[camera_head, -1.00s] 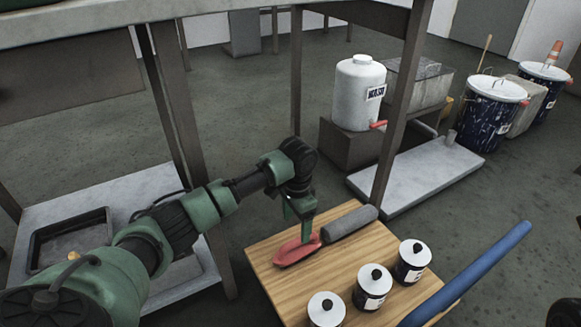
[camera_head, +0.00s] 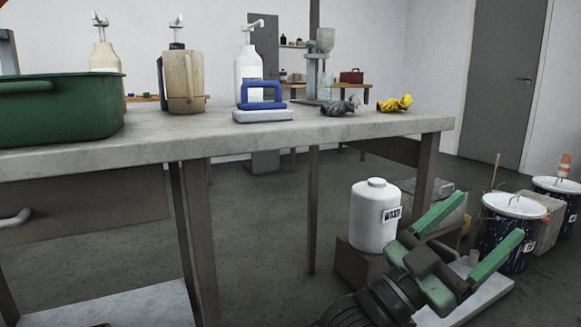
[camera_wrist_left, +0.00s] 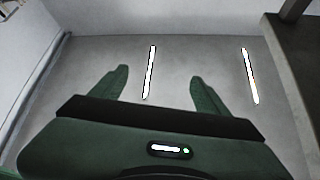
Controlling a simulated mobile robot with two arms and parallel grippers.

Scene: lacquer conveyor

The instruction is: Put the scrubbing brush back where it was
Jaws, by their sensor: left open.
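A block with a blue loop handle and a pale base, which looks like the scrubbing brush (camera_head: 262,103), sits upright near the front edge of the grey worktable (camera_head: 370,126). My left gripper (camera_head: 490,215) is at the lower right of the head view, below the tabletop and well apart from the brush. Its two green fingers are spread and point up to the right, with nothing between them. In the left wrist view the open fingers (camera_wrist_left: 158,76) show against the ceiling and its light strips, and no brush is seen. My right gripper is not in view.
A green tub (camera_head: 62,118), a tan jug (camera_head: 184,82) and pump bottles (camera_head: 249,65) stand left of and behind the brush. A grey cloth (camera_head: 340,106) and yellow gloves (camera_head: 393,104) lie to its right. A white drum (camera_head: 375,215) stands below the table.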

